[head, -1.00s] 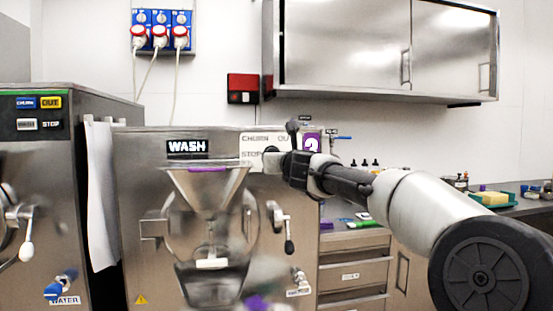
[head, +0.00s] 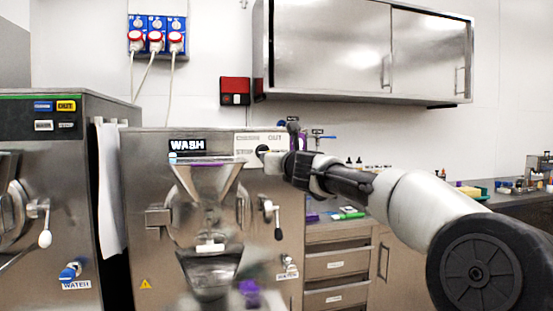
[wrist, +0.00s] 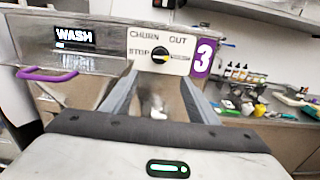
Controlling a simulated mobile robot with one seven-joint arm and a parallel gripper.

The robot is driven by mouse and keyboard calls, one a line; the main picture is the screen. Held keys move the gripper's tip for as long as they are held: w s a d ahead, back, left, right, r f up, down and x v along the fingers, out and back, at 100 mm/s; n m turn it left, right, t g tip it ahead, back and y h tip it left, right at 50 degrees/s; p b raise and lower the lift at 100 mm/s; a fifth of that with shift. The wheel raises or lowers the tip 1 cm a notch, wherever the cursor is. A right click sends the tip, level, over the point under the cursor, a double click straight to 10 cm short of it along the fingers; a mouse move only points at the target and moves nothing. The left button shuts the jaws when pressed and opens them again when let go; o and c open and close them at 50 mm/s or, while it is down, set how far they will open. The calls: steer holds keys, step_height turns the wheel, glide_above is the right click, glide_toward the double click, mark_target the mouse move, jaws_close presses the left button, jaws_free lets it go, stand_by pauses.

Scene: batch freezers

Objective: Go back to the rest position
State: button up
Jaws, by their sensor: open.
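I cannot tell whether the fingers touch the panel. A purple number 3 label (wrist: 203,55) is right of the plate.
Another freezer (head: 60,200) stands at left. A steel hopper (head: 208,180) and a lever (head: 276,218) are on the middle freezer's front. A wall cabinet (head: 330,50) hangs above. Drawers (head: 335,265) and a counter with bottles (wrist: 240,75) are at right.

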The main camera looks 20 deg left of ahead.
stand_by(0.4)
steer(key=s+n+g+y, duration=0.1)
steer(key=s+n+g, duration=0.1)
steer(key=s+n, duration=0.6)
steer(key=s+d+f+n+g+h, duration=0.35)
steer(key=s+d+f+n, duration=0.35)
steer(key=s+d+f, duration=0.45)
steer(key=s+d+f+n+g+h, duration=0.2)
steer(key=s+d+f+n+h, duration=0.2)
steer(key=s+d+f+n, duration=0.75)
steer(key=s+d+f+n+g+h, duration=0.25)
steer(key=s+d+f, duration=0.35)
steer(key=s+d, duration=1)
step_height(320, 180, up, 25)
steer(key=w+p, duration=0.1)
steer(key=p, duration=2.4)
steer(key=shift+w+d+r+n+h, duration=0.2)
steer(key=shift+w+d+n+h, duration=0.1)
steer(key=shift+w+n, duration=0.1)
